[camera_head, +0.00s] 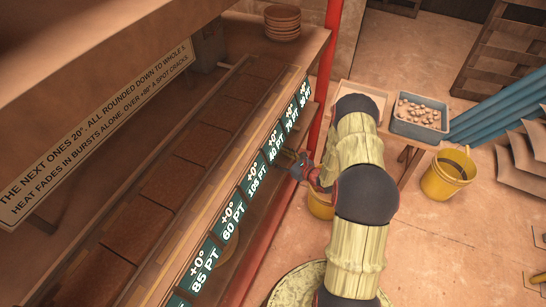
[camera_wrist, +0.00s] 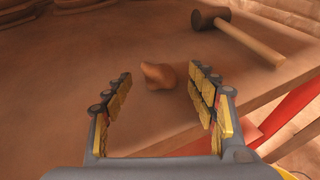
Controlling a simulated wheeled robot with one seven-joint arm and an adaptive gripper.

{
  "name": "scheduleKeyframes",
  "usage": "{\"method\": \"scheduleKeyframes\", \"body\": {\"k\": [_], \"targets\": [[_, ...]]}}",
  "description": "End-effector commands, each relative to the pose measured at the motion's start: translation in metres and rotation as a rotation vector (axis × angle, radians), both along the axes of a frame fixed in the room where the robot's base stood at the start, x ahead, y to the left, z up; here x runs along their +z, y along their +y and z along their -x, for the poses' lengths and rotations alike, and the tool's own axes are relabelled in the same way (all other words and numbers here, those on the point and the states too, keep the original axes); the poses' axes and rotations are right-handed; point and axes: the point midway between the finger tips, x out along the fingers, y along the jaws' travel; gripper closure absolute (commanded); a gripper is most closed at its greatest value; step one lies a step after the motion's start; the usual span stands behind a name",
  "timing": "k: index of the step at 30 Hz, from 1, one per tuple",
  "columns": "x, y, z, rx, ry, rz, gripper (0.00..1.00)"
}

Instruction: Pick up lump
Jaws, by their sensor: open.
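In the wrist view a small brown lump (camera_wrist: 158,75) lies on a brown wooden surface (camera_wrist: 70,90). My gripper (camera_wrist: 158,82) is open, with one yellow-padded finger to the left and one to the right of the lump as seen in the picture. The lump appears between and slightly beyond the fingertips, and I cannot tell the exact gap. In the head view my gripper (camera_head: 300,168) is at the front of the shelf unit by the number labels. The lump is not visible in the head view.
A mallet (camera_wrist: 238,34) lies behind and right of the lump. A red post (camera_head: 322,90) stands beside the shelf. A bin of pale pieces (camera_head: 420,128), a yellow bucket (camera_head: 447,176) and blue pipes (camera_head: 500,112) are at right. Stacked brown dishes (camera_head: 282,22) sit at the back.

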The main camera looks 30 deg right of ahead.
Motion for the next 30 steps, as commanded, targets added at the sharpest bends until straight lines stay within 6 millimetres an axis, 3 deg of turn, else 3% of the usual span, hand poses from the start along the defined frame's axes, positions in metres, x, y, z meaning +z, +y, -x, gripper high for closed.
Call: {"method": "scheduleKeyframes", "body": {"k": [4, 11, 30], "targets": [[-0.0057, 0.005, -0.015, 0.001, -0.001, 0.0, 0.42], [-0.0044, 0.0048, -0.0159, 0.0, -0.001, 0.001, 0.43], [-0.0047, 0.0049, -0.0156, 0.001, 0.0, 0.001, 0.8]]}}
